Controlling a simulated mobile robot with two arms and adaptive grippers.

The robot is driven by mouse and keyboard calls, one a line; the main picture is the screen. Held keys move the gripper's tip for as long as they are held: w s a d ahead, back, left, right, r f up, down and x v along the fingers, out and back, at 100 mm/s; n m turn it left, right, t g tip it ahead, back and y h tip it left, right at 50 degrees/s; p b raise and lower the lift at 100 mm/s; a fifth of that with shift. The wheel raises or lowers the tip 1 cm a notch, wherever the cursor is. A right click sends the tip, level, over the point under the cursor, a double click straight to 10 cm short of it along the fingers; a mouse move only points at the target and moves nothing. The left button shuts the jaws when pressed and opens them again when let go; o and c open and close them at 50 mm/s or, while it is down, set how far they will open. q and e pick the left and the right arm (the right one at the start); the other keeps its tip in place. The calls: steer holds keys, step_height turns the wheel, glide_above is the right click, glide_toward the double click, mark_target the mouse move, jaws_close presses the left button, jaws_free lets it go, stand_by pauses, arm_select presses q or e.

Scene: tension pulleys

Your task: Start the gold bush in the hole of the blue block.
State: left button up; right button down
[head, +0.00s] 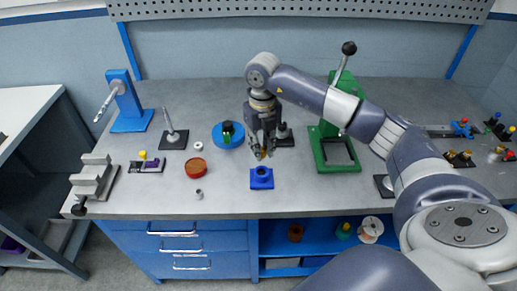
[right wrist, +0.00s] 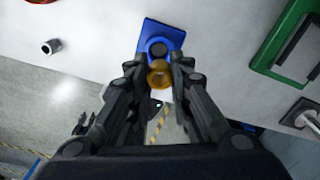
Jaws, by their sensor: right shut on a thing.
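The blue block (head: 261,182) sits near the front edge of the bench, with a dark round hole (right wrist: 158,48) showing in its top in the right wrist view. My right gripper (head: 262,154) points down above the block, slightly behind it in the head view. It is shut on the gold bush (right wrist: 159,73), which sits between the fingertips. In the right wrist view the bush appears just below the hole and overlaps the block's near edge. The bush looks apart from the block, but the exact height is hard to tell. My left gripper is not in view.
A small grey ring (head: 199,194) and an orange-red dish (head: 196,168) lie to the left. A green press (head: 335,145) stands to the right. A blue round base (head: 228,135) stands behind. The bench between the dish and the block is clear.

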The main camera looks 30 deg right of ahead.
steer(key=shift+f+b, duration=0.5)
steer(key=shift+f, duration=0.45)
steer(key=shift+f+b, duration=1.2)
steer(key=shift+f, duration=0.75)
steer(key=shift+f+b, duration=0.2)
steer(key=shift+b, duration=0.1)
steer(key=shift+f, duration=0.15)
steer(key=shift+f+b, duration=0.65)
steer(key=shift+s+f, duration=0.1)
